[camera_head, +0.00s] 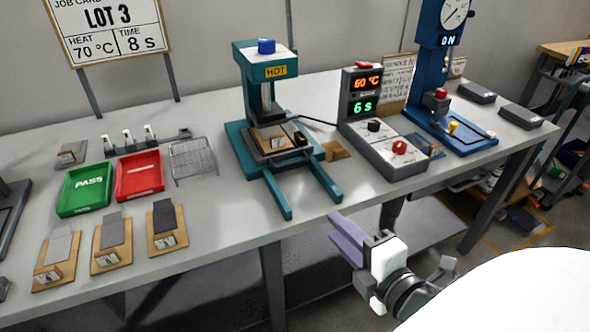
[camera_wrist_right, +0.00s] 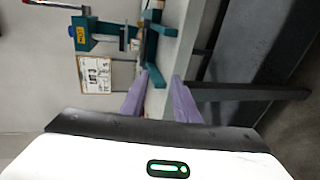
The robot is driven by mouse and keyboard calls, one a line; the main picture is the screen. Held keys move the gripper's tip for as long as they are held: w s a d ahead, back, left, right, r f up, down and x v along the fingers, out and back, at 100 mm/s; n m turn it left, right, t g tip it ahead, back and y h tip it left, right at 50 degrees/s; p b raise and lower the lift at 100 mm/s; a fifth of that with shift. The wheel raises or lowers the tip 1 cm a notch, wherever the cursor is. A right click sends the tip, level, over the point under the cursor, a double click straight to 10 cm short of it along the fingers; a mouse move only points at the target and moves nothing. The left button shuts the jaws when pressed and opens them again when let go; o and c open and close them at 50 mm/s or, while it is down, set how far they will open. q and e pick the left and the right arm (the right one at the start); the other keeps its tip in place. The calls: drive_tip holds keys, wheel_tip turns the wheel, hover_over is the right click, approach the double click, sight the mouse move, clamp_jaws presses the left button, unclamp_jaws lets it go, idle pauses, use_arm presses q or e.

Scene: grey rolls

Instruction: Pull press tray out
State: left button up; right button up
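The teal heat press (camera_head: 258,60) stands on the bench with a yellow HOT label and a blue knob on top. Its dark press tray (camera_head: 283,152) sits between the base rails under the press head, with a tan and grey sample piece (camera_head: 268,138) on it and a dark block at its right. My right gripper (camera_head: 336,229) is in front of the bench edge, to the right of and below the press rails, apart from the tray. Its purple fingers are spread and empty in the right wrist view (camera_wrist_right: 160,75), where the press (camera_wrist_right: 95,32) appears sideways. My left gripper is out of view.
A control box (camera_head: 375,125) reads 60 °C and 6 s, right of the press. A blue gauge stand (camera_head: 430,75) is farther right. Green PASS (camera_head: 83,190) and red (camera_head: 138,176) trays, a wire rack (camera_head: 193,160) and several sample boards lie left. The bench front beside the rails is clear.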

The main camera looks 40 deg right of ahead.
drive_tip(key=v, duration=0.3)
drive_tip(key=shift+s+f, duration=0.15)
drive_tip(key=shift+f, duration=0.15)
drive_tip(key=shift+a, duration=0.1)
drive_tip(key=shift+f, duration=0.1)
drive_tip(key=s+a+f+m+g+y, duration=0.1)
drive_tip(key=a+f+m, duration=0.3)
drive_tip(key=f, duration=0.4)
drive_tip(key=a+f+m+g+y, duration=0.2)
drive_tip(key=a+f+m, duration=0.3)
drive_tip(key=f, duration=0.3)
drive_tip(key=s+a+f+m+g+y, duration=0.1)
drive_tip(key=a+f+m+g+y, duration=0.1)
drive_tip(key=a+f, duration=0.4)
wheel_tip(320, 180, down, 3)
drive_tip(key=m+g, duration=0.1)
drive_tip(key=m, duration=0.1)
drive_tip(key=shift+s+a+r+m+y, duration=0.2)
drive_tip(key=shift+s+a+m+y, duration=0.1)
drive_tip(key=shift+s+m, duration=0.1)
